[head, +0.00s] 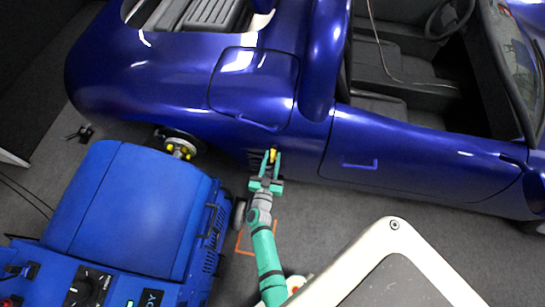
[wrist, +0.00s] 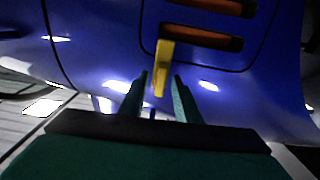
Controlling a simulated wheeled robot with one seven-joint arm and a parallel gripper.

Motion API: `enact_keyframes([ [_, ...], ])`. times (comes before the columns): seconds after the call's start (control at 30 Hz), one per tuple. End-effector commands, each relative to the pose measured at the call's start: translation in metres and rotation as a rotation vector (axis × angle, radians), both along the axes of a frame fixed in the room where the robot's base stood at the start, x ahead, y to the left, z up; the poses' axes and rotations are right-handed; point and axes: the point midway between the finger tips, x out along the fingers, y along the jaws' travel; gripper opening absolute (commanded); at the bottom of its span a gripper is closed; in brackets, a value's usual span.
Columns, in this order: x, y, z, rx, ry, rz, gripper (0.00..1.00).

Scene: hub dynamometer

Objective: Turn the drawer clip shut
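The clip is a small yellow bar (wrist: 163,66) on the blue car's side, at the lower left edge of an outlined panel (wrist: 225,49) with dark, orange-edged slots. In the wrist view it hangs nearly upright, its lower end leaning slightly left. In the head view the clip (head: 273,155) is a small yellow spot at my gripper's tip. My green gripper (wrist: 160,82) is open, its fingertips on either side of the clip's lower end; I cannot tell whether they touch it. My gripper (head: 271,164) also shows in the head view.
The blue car (head: 400,147) fills the upper head view, with a handle (head: 361,165) right of my gripper. A blue machine (head: 130,210) with a control panel stands at lower left. A wheel hub (head: 180,149) sits between them. Grey floor (head: 330,215) is clear at right.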

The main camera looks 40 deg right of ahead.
Motion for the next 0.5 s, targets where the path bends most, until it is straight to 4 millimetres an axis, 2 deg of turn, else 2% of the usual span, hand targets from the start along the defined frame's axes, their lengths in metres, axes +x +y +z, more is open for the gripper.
enact_keyframes([
  [0.3,-0.038,0.044,-0.001,0.002,0.003,0.001,0.3],
  [0.5,-0.057,0.066,-0.001,0.001,0.003,0.001,0.3],
])
